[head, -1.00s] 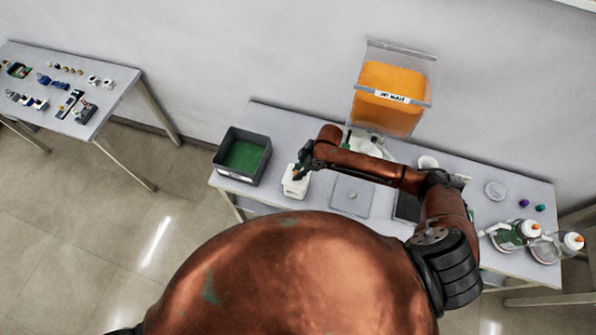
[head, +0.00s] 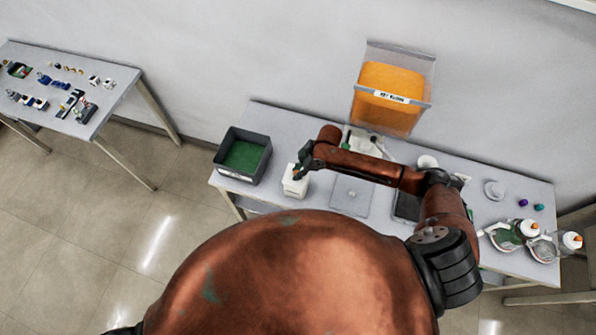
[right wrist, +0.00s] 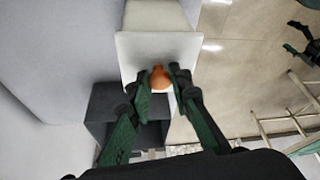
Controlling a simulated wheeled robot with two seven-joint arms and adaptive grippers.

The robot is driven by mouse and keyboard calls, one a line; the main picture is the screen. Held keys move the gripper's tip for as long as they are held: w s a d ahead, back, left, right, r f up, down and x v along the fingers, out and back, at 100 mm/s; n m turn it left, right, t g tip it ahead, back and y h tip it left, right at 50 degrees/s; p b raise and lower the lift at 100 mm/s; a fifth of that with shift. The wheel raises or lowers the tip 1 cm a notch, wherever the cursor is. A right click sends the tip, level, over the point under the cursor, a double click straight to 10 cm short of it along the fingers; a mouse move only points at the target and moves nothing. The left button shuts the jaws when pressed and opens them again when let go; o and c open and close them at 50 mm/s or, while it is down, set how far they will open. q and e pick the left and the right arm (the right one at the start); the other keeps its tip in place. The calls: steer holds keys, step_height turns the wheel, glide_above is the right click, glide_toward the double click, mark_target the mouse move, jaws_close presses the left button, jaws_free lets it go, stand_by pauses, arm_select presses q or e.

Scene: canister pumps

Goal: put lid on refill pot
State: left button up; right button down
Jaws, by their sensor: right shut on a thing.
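The refill pot (head: 294,188) is a white, box-like container near the front edge of the table, right of a dark bin. My right gripper (head: 299,174) is directly over it. In the right wrist view, the gripper's fingertips (right wrist: 160,76) are closed on the orange knob (right wrist: 160,81) of a square white lid (right wrist: 140,48). The pale pot body (right wrist: 155,14) shows beyond the lid's edge. The lid lies over the pot, but I cannot tell whether it is fully seated.
The dark bin (head: 262,168) with a green inside stands left of the pot. A grey plate (head: 351,196) lies to its right. An orange-filled clear hopper (head: 392,95) stands at the back. Pump bottles (head: 529,229) are at the far right. A second table (head: 110,78) holds small parts.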

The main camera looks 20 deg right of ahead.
steer(key=shift+p, duration=0.3)
stand_by(0.5)
stand_by(0.4)
steer(key=c, duration=1.7)
jaws_free()
steer(key=shift+o, duration=0.8)
steer(key=o, duration=0.3)
steer(key=shift+r+p, duration=2.35)
steer(key=shift+p, duration=0.05)
steer(key=shift+r+p, duration=0.65)
steer(key=shift+r, duration=0.5)
